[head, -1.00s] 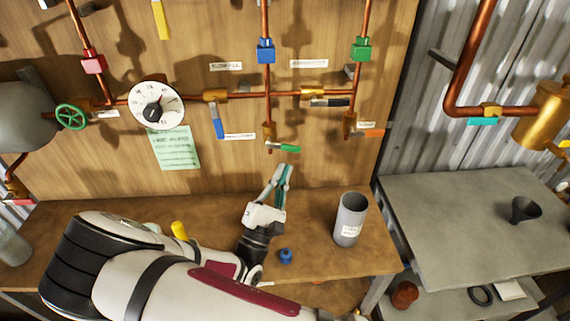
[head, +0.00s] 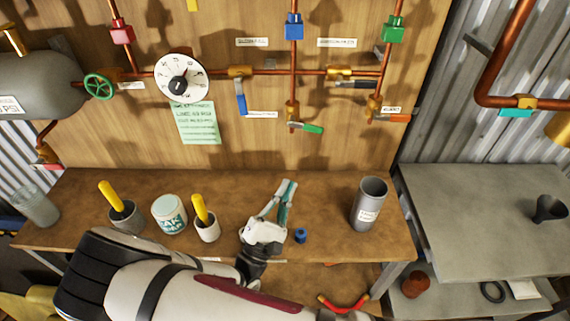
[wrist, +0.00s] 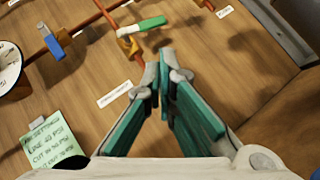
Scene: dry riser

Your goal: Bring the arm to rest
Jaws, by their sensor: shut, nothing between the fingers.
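My gripper (head: 287,184) is over the wooden bench, to the left of the grey cylinder and near a small blue cap. Its two teal-padded fingers are shut with nothing between them. In the wrist view my fingertips (wrist: 162,58) meet in front of the wooden board, just below the green-handled valve (wrist: 148,24). My white arm reaches in from the lower left and hides part of the bench front.
On the bench (head: 330,233) stand the grey cylinder (head: 368,205), the blue cap (head: 300,235), a white labelled jar (head: 169,214) and two yellow-handled tools in pots. Copper pipes with valves and a dial gauge (head: 181,78) cover the board. A grey table (head: 470,210) stands right.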

